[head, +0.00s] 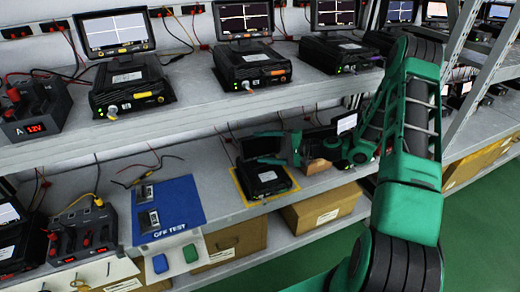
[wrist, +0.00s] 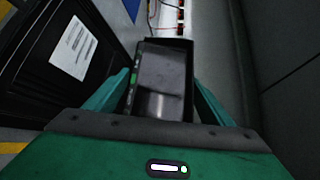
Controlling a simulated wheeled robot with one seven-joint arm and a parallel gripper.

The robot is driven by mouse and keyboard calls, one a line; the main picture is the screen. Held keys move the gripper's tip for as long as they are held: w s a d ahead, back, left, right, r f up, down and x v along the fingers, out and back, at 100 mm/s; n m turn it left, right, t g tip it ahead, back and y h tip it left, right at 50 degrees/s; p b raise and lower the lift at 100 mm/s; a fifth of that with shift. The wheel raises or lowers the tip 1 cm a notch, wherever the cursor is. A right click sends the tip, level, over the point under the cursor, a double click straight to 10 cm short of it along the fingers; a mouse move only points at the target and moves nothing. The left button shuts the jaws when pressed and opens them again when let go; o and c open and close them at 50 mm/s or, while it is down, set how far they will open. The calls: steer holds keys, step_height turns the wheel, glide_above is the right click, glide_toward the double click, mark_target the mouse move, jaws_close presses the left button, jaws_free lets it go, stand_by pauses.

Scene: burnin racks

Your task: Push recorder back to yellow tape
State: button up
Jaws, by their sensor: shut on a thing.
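The black recorder (head: 265,179) with a white label sits on the lower shelf. Yellow tape (head: 247,199) shows along its left and front sides in the head view. My gripper (head: 297,148) is low over the shelf, at the recorder's back right. In the wrist view a black labelled body that looks like the recorder (wrist: 45,75) lies left of my gripper (wrist: 160,105), with bits of yellow tape (wrist: 12,147) at the left edge. The green fingers are shut on a dark boxy thing (wrist: 163,68); I cannot tell what it is.
A blue mat (head: 178,212) with small devices lies left of the recorder. The upper shelf (head: 200,105) with more recorders and screens overhangs it. A grey rack post (head: 462,60) stands to the right. Cardboard boxes (head: 320,207) sit on the bottom shelf.

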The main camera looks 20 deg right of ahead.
steer(key=shift+d+f, duration=0.15)
steer(key=shift+d, duration=0.2)
steer(key=o, duration=1.9)
steer(key=shift+w, duration=0.1)
steer(key=shift+o, duration=1.2)
steer(key=shift+a, duration=0.15)
steer(key=shift+a, duration=0.1)
steer(key=v, duration=1.1)
